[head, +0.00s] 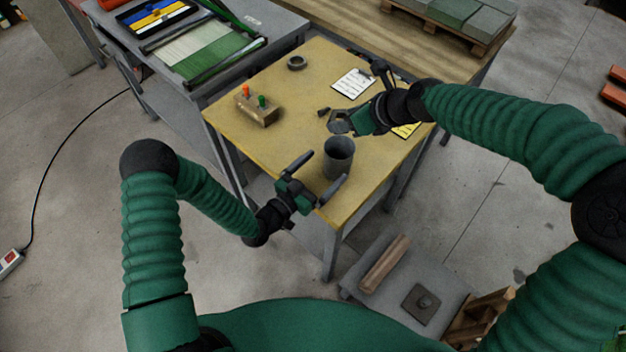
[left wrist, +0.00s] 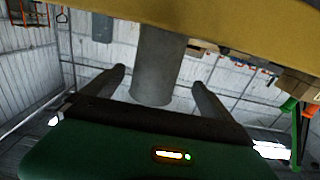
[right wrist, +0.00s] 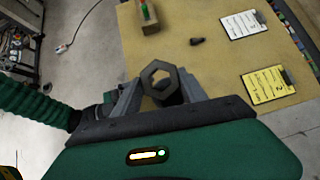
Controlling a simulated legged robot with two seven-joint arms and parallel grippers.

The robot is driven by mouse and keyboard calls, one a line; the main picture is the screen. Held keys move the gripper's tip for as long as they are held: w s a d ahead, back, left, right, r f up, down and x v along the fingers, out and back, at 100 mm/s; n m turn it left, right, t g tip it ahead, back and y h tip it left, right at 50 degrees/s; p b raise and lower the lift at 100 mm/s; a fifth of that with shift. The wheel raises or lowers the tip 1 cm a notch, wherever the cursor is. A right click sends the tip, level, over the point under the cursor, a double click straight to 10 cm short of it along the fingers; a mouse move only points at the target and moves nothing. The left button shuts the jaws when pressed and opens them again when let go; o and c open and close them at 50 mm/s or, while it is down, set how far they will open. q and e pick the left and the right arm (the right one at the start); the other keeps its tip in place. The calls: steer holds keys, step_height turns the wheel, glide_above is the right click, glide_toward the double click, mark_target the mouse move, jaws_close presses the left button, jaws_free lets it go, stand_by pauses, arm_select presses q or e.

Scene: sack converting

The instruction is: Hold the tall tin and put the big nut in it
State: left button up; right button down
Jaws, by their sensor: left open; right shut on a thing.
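The tall grey tin (head: 339,160) stands upright near the front corner of the yellow-topped table (head: 283,110). My left gripper (head: 327,168) is open, with a finger to each side of the tin. In the left wrist view the tin (left wrist: 156,65) shows between the two spread fingers (left wrist: 158,80), with gaps visible. My right gripper (head: 350,121) is shut on the big grey hexagonal nut (head: 337,123), held just behind the tin in the head view. In the right wrist view the nut (right wrist: 146,78) is between the fingertips and partly covers the dark tin (right wrist: 174,97).
A block with orange and green pegs (head: 258,108) stands left of the tin. A dark ring (head: 297,62), a white clipboard (head: 354,83), a yellow clipboard (right wrist: 267,85) and a small dark piece (right wrist: 197,41) lie on the table. Bare tabletop lies between them.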

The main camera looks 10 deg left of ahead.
mark_target(347, 150)
arm_select(q)
steer(key=x, duration=0.6)
steer(key=shift+s+d, duration=0.25)
steer(key=shift+d, duration=0.15)
arm_select(e)
steer(key=shift+w+d, duration=0.1)
steer(key=shift+d, duration=0.5)
arm_select(q)
steer(key=shift+w+d, duration=0.1)
steer(key=shift+d, duration=0.2)
steer(key=shift+a, duration=0.35)
steer(key=shift+c, duration=0.7)
arm_select(e)
steer(key=shift+a, duration=0.15)
arm_select(q)
steer(key=shift+a, duration=0.3)
steer(key=c, duration=0.5)
arm_select(e)
steer(key=shift+a, duration=0.3)
arm_select(q)
steer(key=shift+c, duration=1.1)
steer(key=shift+d, duration=0.45)
steer(key=c, duration=0.6)
arm_select(e)
steer(key=shift+d, duration=0.45)
arm_select(q)
steer(key=shift+a, duration=0.3)
arm_select(e)
steer(key=shift+w+a, duration=0.15)
steer(key=shift+a, duration=0.25)
